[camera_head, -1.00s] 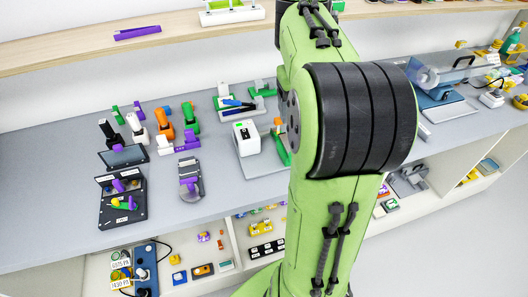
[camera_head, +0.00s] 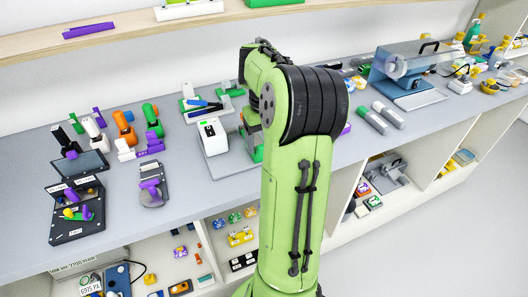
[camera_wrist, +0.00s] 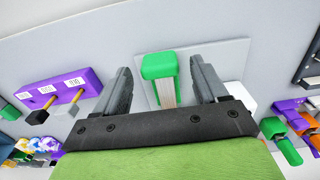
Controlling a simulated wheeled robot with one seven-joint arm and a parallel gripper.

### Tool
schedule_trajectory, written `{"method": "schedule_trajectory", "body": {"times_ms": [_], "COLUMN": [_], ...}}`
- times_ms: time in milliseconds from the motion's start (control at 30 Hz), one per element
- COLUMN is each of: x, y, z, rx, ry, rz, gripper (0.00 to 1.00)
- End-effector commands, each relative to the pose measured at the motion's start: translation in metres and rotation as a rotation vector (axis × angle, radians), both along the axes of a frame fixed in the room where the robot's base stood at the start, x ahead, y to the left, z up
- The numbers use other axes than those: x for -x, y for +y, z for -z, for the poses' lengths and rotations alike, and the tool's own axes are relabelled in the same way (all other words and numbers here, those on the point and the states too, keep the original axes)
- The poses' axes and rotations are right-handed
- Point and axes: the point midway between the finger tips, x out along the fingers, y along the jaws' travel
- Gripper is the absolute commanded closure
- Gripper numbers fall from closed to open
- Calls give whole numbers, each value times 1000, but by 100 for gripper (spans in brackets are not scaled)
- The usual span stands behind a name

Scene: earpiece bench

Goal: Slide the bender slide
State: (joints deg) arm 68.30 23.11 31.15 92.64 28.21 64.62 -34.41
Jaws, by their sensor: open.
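A green-topped piece (camera_wrist: 160,66) with a pale, ribbed stem stands on a light grey plate (camera_wrist: 222,52) in the wrist view; it looks like the bender slide, but I cannot be sure. My gripper (camera_wrist: 160,76) is open, with one dark finger on each side of this piece. I cannot tell whether either finger touches it. In the head view, a green part (camera_head: 258,153) shows beside my arm on a grey plate (camera_head: 228,166), next to a white box (camera_head: 212,135). My arm hides the gripper there.
A purple block (camera_wrist: 62,88) with white labels lies left in the wrist view. A purple-topped tool (camera_head: 151,185) and a dark stand (camera_head: 77,212) are left.

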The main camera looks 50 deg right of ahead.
Motion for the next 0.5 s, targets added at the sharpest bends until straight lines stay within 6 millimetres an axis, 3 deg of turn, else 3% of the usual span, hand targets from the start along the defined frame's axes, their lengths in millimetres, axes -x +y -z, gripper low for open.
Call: {"method": "schedule_trajectory", "body": {"times_ms": [133, 400, 500], "x": [0, 0, 0], "y": [0, 0, 0], "z": [18, 19, 19], "rx": [0, 1, 1], "ry": [0, 1, 1], "rz": [1, 1, 1], "gripper": [28, 28, 41]}}
